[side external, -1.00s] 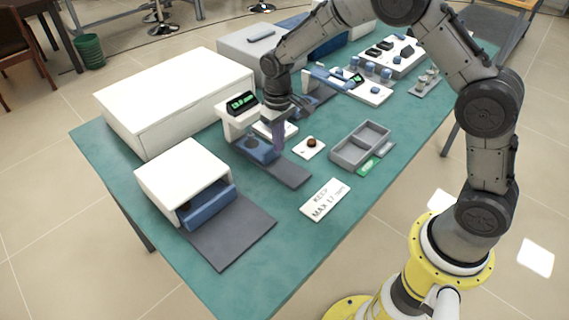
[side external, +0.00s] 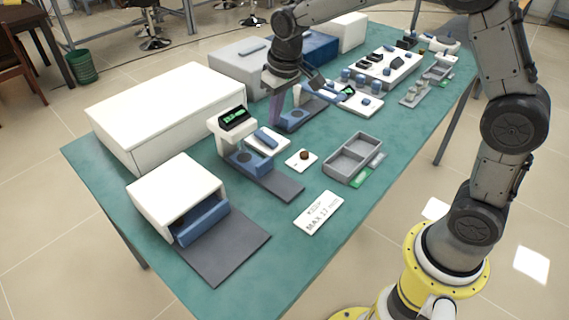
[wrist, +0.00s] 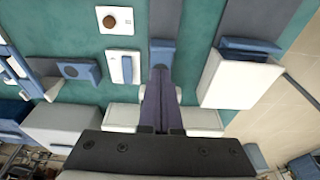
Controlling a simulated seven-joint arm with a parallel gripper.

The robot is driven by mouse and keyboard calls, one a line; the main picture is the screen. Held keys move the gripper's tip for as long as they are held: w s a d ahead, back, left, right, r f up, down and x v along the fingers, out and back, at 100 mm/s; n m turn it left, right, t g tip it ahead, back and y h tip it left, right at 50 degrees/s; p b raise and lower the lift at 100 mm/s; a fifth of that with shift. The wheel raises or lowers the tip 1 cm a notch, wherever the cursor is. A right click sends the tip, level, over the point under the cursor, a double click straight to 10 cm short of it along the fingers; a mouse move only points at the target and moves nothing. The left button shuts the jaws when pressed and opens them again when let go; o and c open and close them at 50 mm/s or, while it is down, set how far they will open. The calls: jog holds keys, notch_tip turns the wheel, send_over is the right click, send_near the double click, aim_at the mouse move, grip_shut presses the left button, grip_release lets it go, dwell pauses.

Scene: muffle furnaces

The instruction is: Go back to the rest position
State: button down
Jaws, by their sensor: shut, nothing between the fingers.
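My gripper (side external: 275,108) is raised above the teal table, behind and right of the nearer instrument with a green display (side external: 234,118). Its purple-grey fingers also show in the wrist view (wrist: 161,76), pressed together with nothing held. No held object shows in either view. The arm reaches over the table from its yellow base at the right.
A small white furnace (side external: 173,186) with a blue door stands at the near left, a large white box (side external: 165,115) behind it. A grey two-part tray (side external: 354,158), a white card with a brown knob (side external: 302,160) and a sign (side external: 318,213) lie in front.

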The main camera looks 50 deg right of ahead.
jog(key=s+d+r+t, duration=0.2)
jog(key=s+r+t, duration=0.1)
jog(key=s+r, duration=1.1)
jog(key=s+f, duration=0.3)
jog(key=s, duration=0.4)
jog(key=s+f, duration=0.4)
jog(key=s, duration=0.3)
jog(key=shift+s, duration=0.15)
